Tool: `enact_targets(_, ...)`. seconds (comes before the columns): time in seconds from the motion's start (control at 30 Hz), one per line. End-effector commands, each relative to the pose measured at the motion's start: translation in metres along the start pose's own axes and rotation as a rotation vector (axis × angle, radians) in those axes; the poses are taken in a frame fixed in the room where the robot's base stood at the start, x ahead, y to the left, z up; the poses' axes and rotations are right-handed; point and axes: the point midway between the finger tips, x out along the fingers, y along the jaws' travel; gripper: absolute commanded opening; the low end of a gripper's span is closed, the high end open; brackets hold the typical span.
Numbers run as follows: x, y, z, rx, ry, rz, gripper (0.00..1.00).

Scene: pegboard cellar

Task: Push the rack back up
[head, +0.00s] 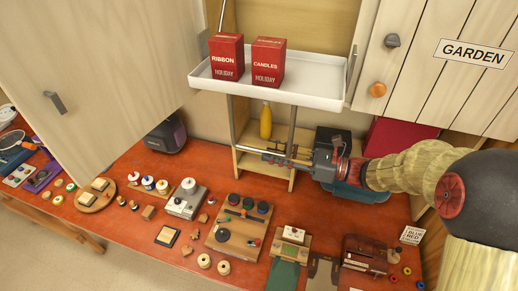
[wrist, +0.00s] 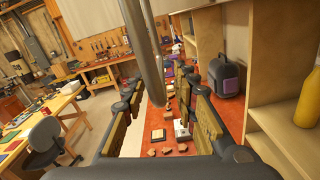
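The rack is a white tray (head: 305,93), hanging lowered in front of the open wall cabinet in the head view. It carries a red RIBBON box (head: 227,60) and a red CANDLES box (head: 268,62), both upright. A grey rod (head: 293,125) shows below the tray, and a grey rod (wrist: 150,55) runs down close to the wrist camera. My gripper (head: 270,154) is below the tray, pointing left. In the wrist view its fingers (wrist: 165,115) are spread apart, with the rod between them. I cannot tell whether either finger touches the rod.
A wooden shelf unit (head: 245,160) with a yellow bottle (head: 266,121) stands behind my gripper. Cabinet doors stand open at left (head: 100,75) and right (head: 440,60). The red workbench (head: 125,220) below holds several small items. A dark case (head: 166,136) stands at its back.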

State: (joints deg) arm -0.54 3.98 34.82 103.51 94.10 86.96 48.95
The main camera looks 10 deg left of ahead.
Motion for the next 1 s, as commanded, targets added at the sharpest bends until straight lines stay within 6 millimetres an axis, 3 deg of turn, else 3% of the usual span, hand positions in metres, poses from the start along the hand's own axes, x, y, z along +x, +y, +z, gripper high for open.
enact_targets(0.1, 0.020, 0.001, 0.001, -0.001, 0.002, 0.003, 0.29)
enact_targets(0.33, 0.042, 0.000, 0.000, -0.001, 0.001, 0.000, 0.29)
enact_targets(0.67, 0.045, 0.000, -0.001, -0.002, 0.001, -0.001, 0.29)
enact_targets(1.0, 0.045, 0.000, 0.000, -0.002, 0.002, -0.001, 0.09)
